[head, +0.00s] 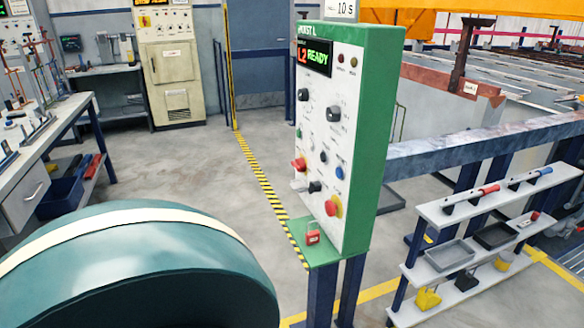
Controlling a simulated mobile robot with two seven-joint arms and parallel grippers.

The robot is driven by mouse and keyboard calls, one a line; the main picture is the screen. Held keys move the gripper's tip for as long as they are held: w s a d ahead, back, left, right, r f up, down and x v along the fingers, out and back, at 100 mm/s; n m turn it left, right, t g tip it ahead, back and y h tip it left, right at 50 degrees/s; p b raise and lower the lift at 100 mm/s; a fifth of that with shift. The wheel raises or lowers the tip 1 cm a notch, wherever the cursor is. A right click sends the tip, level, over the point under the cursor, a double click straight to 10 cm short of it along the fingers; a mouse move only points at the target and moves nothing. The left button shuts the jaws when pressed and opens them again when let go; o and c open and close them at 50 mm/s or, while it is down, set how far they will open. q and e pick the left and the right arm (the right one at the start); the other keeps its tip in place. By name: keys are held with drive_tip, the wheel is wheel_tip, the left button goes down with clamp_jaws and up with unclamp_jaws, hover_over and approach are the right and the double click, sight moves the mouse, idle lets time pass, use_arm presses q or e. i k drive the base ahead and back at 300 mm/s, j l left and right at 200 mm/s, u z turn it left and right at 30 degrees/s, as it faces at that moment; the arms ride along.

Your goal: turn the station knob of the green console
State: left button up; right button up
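The green console (375,150) stands upright on dark blue legs near the middle of the head view. Its white panel (318,140) faces left toward me. A display (314,59) near its top reads "L2 READY". Below are two dark rotary knobs, an upper left one (305,94) and a larger right one (334,113). Their labels are too small to read, so I cannot tell which is the station knob. Lower down are a black control (323,158), a blue button (338,172) and red controls, including a mushroom button (333,206). Neither gripper is in view.
A red padlock (313,236) sits on the console's bottom ledge. A large teal rounded shape fills the lower left; I cannot tell whether it is mine. A shelf rack (430,213) stands right, a workbench (60,122) left. Floor left of the console is clear.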

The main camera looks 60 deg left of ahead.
sight(303, 94)
drive_tip(key=u, duration=1.55)
